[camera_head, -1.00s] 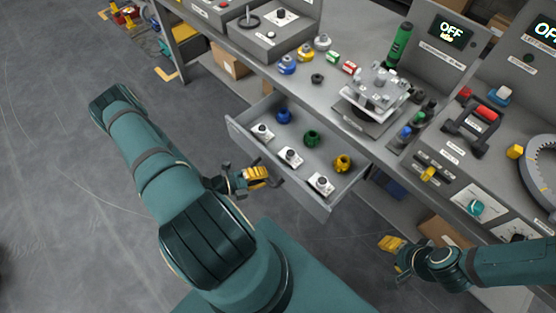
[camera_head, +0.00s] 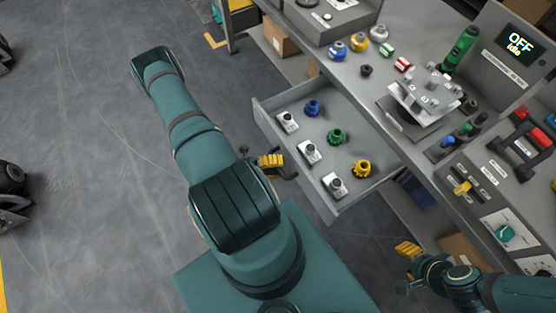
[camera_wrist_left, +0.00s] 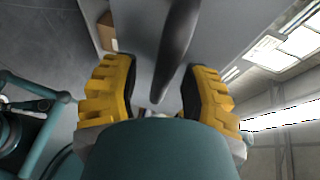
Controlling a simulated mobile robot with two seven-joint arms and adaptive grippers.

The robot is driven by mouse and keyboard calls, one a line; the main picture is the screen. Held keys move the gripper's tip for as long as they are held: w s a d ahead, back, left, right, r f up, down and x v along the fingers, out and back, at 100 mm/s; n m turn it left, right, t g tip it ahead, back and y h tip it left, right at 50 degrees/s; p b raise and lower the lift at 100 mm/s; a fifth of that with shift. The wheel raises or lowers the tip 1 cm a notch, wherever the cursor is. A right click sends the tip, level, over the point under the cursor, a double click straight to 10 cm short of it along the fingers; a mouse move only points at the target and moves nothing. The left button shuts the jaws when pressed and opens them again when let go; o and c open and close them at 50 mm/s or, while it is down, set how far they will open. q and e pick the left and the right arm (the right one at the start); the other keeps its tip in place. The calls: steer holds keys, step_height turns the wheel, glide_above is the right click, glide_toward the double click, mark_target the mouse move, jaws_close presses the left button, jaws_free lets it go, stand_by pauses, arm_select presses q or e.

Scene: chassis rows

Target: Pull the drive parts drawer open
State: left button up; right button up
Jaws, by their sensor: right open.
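The grey drawer (camera_head: 262,120) stands pulled out from under the bench in the head view, with several parts inside. Its dark handle shows on the front next to my left gripper (camera_head: 284,165). In the left wrist view the dark handle bar (camera_wrist_left: 177,45) runs between the yellow fingers of my left gripper (camera_wrist_left: 160,95). The fingers are apart, with gaps beside the bar, so it looks open around the handle and not clamped. My right gripper (camera_head: 405,265) is open and empty, low at the right, in front of the bench.
The drawer holds white blocks (camera_head: 309,152) and blue, green and yellow (camera_head: 362,168) parts.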

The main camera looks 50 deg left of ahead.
arm_select(q)
steer(key=shift+a, duration=0.15)
steer(key=v, duration=1.2)
stand_by(0.5)
